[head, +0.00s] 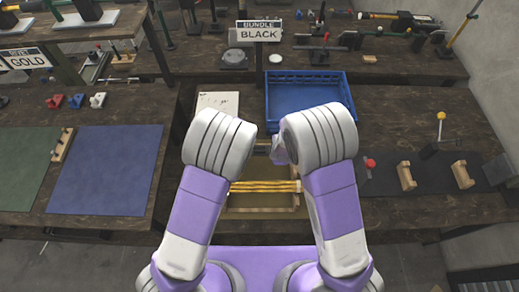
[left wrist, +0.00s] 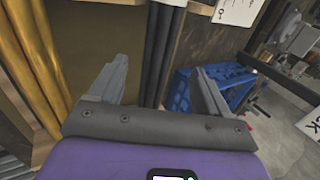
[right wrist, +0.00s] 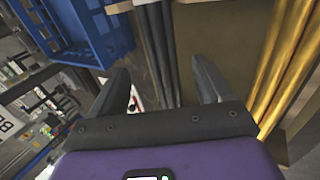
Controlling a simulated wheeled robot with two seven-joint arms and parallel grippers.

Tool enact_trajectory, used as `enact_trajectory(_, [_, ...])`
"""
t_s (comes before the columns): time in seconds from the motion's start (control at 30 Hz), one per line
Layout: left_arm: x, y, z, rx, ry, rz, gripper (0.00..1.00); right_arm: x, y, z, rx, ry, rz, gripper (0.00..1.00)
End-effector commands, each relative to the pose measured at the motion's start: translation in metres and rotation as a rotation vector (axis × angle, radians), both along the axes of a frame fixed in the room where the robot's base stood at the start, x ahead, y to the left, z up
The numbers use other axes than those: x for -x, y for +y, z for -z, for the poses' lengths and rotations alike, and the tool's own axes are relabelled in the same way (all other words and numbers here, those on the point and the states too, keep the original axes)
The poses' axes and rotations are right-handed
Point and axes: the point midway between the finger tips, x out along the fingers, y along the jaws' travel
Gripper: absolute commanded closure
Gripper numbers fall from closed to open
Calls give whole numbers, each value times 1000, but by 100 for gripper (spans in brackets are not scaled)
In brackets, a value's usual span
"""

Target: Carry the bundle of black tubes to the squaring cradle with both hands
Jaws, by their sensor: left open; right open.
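The bundle of black tubes shows between the open fingers of my left gripper (left wrist: 160,78) as dark parallel rods (left wrist: 160,45). It also shows between the open fingers of my right gripper (right wrist: 162,78) as dark rods (right wrist: 158,45). Neither gripper is closed on it; I cannot tell whether the fingers touch it. In the head view my forearms and wrists hide both grippers and most of the bundle. What looks like the squaring cradle is two wooden blocks (head: 406,176) and (head: 462,174) on the dark mat at the right, empty.
Yellow-gold tubes (head: 262,186) lie in a wooden tray (head: 262,212), nearer me than the black tubes. A blue crate (head: 305,78) stands behind. A red-knobbed post (head: 370,163) and a yellow-knobbed tool (head: 441,117) stand near the blocks. A blue mat (head: 108,170) lies at left.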

Motion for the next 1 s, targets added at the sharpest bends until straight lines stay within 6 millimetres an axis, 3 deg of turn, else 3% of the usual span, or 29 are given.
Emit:
enact_trajectory(0.3, [-2, 0, 2, 1, 1, -1, 22, -2, 0, 2, 0, 2, 1, 22])
enact_trajectory(0.7, [-29, 1, 51, 0, 2, -1, 22, -29, -1, 50, 0, 2, 2, 22])
enact_trajectory(1.0, [-37, 0, 65, 1, 0, 0, 22, -37, 0, 65, 0, 1, 0, 22])
